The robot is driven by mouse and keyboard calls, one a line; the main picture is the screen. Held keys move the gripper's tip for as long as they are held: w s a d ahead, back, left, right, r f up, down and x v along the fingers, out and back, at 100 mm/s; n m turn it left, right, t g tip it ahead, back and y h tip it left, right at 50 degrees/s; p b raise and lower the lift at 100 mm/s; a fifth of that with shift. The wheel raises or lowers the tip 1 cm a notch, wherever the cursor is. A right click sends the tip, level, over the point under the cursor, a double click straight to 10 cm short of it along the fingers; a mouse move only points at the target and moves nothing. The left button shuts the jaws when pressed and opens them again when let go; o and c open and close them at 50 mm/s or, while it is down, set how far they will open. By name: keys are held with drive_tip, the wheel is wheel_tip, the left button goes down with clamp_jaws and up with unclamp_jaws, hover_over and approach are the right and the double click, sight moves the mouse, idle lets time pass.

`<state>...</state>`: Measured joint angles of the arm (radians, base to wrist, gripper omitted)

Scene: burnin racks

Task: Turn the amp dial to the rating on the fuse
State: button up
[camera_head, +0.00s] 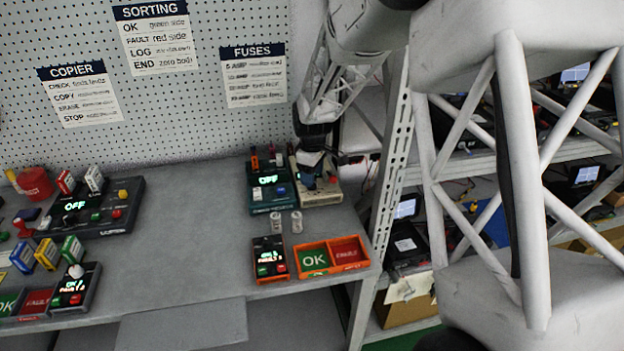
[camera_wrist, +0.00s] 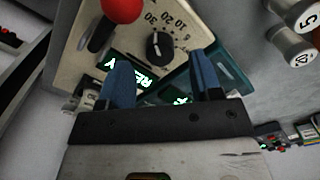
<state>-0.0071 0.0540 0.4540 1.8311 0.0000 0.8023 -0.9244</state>
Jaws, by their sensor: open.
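A cream box (camera_head: 322,194) stands at the right of the bench, below my gripper (camera_head: 314,172). In the wrist view the cream box (camera_wrist: 75,62) has a black dial (camera_wrist: 159,46) ringed by printed numbers such as 30, 20 and 10; which one its pointer marks I cannot tell clearly. A green display there seems to read READY. My gripper (camera_wrist: 163,80) is open, its blue fingers short of the dial and apart from it, nothing between them. Two pale cylindrical fuses (camera_head: 286,221) stand on the bench; in the wrist view one fuse (camera_wrist: 298,14) shows what looks like a 5.
A red ball-topped lever (camera_wrist: 122,8) rises beside the dial. A teal box (camera_head: 268,196) with an OFF display adjoins the cream box. An orange OK/FAULT tray (camera_head: 318,271) and a small black tester (camera_head: 269,268) lie in front. The bench's middle (camera_head: 200,230) is clear.

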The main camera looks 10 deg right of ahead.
drive_tip(key=shift+r, duration=2.6)
drive_tip(key=shift+s+r, duration=0.2)
drive_tip(key=s+r+m, duration=0.3)
drive_tip(key=s+r, duration=0.5)
drive_tip(key=s, duration=0.3)
drive_tip(key=s+r+m+t, duration=0.1)
drive_tip(key=s+m, duration=0.3)
drive_tip(key=s, duration=1.1)
drive_tip(key=s+r+m+t, duration=0.1)
drive_tip(key=s+r+m, duration=0.2)
drive_tip(key=s, duration=1.2)
drive_tip(key=shift+d+r+m+t, duration=0.3)
drive_tip(key=shift+d+m, duration=0.1)
drive_tip(key=shift+d, duration=0.05)
